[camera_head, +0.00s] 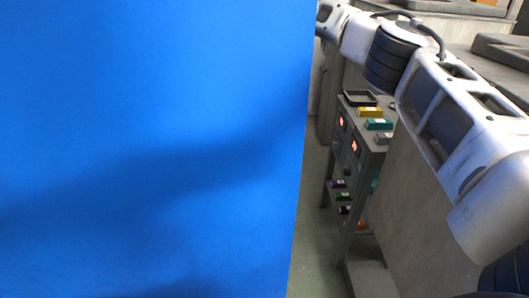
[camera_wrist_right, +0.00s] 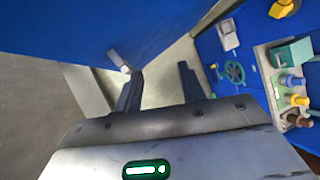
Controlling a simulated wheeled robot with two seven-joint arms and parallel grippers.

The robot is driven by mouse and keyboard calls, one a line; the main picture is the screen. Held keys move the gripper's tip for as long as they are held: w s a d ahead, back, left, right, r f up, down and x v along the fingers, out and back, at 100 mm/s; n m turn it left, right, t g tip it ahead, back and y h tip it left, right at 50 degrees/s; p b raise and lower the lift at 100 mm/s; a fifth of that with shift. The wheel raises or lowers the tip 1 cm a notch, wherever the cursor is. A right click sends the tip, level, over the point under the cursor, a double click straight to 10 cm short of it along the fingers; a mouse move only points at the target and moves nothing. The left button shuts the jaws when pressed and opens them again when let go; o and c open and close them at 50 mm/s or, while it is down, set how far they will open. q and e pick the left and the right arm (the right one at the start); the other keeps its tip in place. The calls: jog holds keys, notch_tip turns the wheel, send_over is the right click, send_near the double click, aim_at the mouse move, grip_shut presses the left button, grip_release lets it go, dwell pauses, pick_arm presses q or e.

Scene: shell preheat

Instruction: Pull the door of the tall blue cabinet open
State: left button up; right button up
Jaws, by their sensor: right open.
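A large blue panel of the tall cabinet, apparently its door (camera_head: 150,110), fills the left and middle of the head view. My right arm reaches past its right edge, and its gripper is hidden there. In the right wrist view my right gripper (camera_wrist_right: 160,70) is open, with nothing between its fingers. A blue panel (camera_wrist_right: 90,30) lies at upper left, with a small pale handle-like piece (camera_wrist_right: 119,62) close by the left finger; I cannot tell whether they touch. A gap separates this panel from blue surfaces (camera_wrist_right: 250,55) at right. My left gripper is not in view.
In the wrist view, a green handwheel (camera_wrist_right: 235,71) and a rack of coloured pieces (camera_wrist_right: 276,75) are at right. In the head view, a grey shelf cart (camera_head: 372,142) with small coloured boxes stands right of the panel, below my arm. Some floor (camera_head: 314,240) is clear.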

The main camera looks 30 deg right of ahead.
jog(key=s+d+h, duration=0.1)
jog(key=d+h, duration=0.2)
jog(key=d, duration=0.2)
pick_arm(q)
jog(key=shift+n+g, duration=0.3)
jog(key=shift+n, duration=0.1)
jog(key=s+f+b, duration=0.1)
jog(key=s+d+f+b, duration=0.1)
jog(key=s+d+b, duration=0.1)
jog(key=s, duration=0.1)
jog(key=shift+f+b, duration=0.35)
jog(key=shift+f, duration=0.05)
pick_arm(e)
jog(key=s+x, duration=0.1)
jog(key=x, duration=1.4)
jog(key=shift+s+f+g, duration=0.15)
jog(key=shift+f+g, duration=0.05)
jog(key=shift+g, duration=0.1)
jog(key=shift+d, duration=0.1)
grip_shut()
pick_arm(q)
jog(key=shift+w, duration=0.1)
